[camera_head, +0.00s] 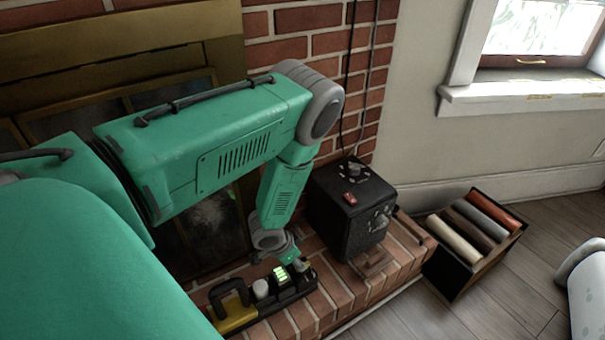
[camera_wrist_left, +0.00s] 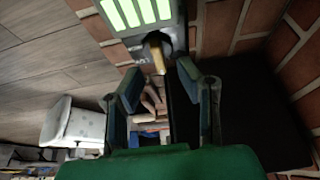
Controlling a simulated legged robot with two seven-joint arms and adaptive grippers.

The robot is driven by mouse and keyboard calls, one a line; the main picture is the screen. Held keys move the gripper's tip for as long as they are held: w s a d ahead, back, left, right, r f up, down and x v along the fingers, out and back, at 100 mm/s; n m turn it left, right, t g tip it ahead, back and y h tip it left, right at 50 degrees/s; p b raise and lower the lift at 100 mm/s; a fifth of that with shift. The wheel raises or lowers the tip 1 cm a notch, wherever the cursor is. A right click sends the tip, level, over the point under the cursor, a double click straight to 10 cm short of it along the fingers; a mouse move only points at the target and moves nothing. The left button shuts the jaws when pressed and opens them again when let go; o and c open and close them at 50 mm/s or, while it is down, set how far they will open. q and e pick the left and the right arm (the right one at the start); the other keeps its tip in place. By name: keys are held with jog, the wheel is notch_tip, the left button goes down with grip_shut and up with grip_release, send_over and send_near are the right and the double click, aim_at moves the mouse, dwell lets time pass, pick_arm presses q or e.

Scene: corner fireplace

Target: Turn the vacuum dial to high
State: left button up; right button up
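A long low device (camera_head: 240,316) with a black and yellow handle lies on the brick hearth. It carries a light cap and a panel of lit green bars (camera_head: 281,277). In the left wrist view the green bars (camera_wrist_left: 135,12) sit at the top, and a brass-coloured knob (camera_wrist_left: 156,54) stands out beside them, seemingly the dial. Its setting marks cannot be read. My left gripper (camera_head: 300,263) reaches down at the device's right end. Its fingers (camera_wrist_left: 160,76) are spread with the knob between and just ahead of the tips; contact is unclear. My right gripper is out of view.
A black box (camera_head: 345,222) with a red switch and knobs stands on the hearth right of my left gripper. A crate (camera_head: 452,272) of rolled pieces stands on the floor. A white rounded thing (camera_head: 590,290) is at the right edge. The brick wall is close behind.

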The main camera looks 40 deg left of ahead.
pick_arm(q)
jog(key=shift+b+x, duration=0.55)
jog(key=shift+x, duration=1.3)
grip_shut()
